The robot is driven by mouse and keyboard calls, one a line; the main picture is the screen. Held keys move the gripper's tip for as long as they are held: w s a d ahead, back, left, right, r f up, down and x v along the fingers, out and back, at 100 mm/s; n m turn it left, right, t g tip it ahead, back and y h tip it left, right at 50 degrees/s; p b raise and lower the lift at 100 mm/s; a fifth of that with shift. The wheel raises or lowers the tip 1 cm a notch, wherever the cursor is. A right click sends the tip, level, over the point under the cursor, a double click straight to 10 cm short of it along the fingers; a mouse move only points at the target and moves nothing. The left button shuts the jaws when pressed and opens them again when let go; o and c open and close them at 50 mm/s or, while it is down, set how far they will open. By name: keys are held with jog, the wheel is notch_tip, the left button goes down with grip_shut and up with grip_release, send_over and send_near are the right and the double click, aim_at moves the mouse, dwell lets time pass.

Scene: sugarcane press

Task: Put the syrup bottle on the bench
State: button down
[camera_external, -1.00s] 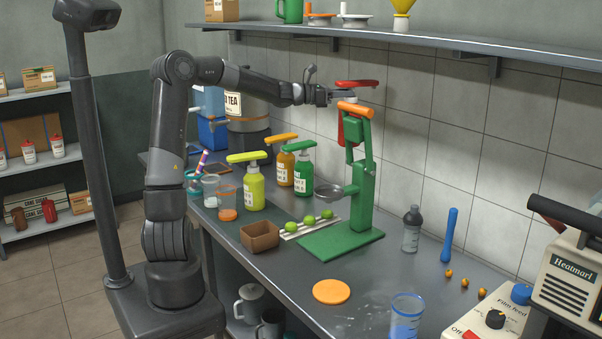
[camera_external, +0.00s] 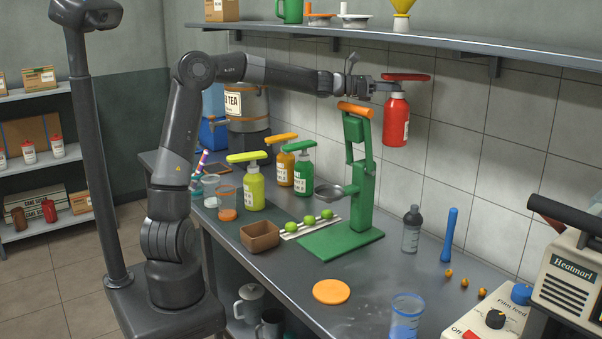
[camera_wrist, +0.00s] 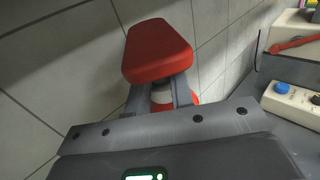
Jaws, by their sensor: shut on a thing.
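A red syrup bottle (camera_external: 396,120) with a white label and a flat red pump top (camera_external: 405,77) hangs in the air, upright, beside the tiled wall. My gripper (camera_external: 382,88) is shut on it just under the pump top. In the wrist view the red pump top (camera_wrist: 157,50) is large above my gripper (camera_wrist: 160,97), whose fingers lie on both sides of the bottle's neck. The bottle's lower part is mostly hidden there. The grey metal bench (camera_external: 375,262) lies below. Yellow, orange and green pump bottles (camera_external: 304,170) stand on its far left part.
A green press (camera_external: 362,180) stands left of and below the held bottle. A grey capped bottle (camera_external: 411,230) and a blue rod (camera_external: 450,235) stand right of the press. A sealing machine (camera_external: 565,275) fills the right end. The shelf (camera_external: 460,45) runs above.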

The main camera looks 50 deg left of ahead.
jog(key=s+d+f+m+g+h, duration=0.2)
jog(key=s+d+m+g+h, duration=0.15)
jog(key=d, duration=0.85)
jog(key=s+d+f+m+g+h, duration=0.25)
jog(key=s+d+g, duration=0.2)
jog(key=d, duration=0.85)
jog(key=s+d+f+m+g, duration=0.2)
jog(key=d+f+g, duration=0.2)
jog(key=f, duration=0.5)
jog(key=s+d+f+m+g, duration=0.3)
jog(key=d+f+g, duration=0.1)
jog(key=d+f, duration=0.3)
notch_tip(320, 180, down, 2)
jog(key=shift+s+d+f+m, duration=0.1)
jog(key=shift+s+d+m, duration=0.05)
jog(key=shift+d+m, duration=0.2)
notch_tip(320, 180, down, 10)
jog(key=c, duration=1.3)
grip_release()
jog(key=shift+f, duration=0.15)
jog(key=shift+o, duration=0.2)
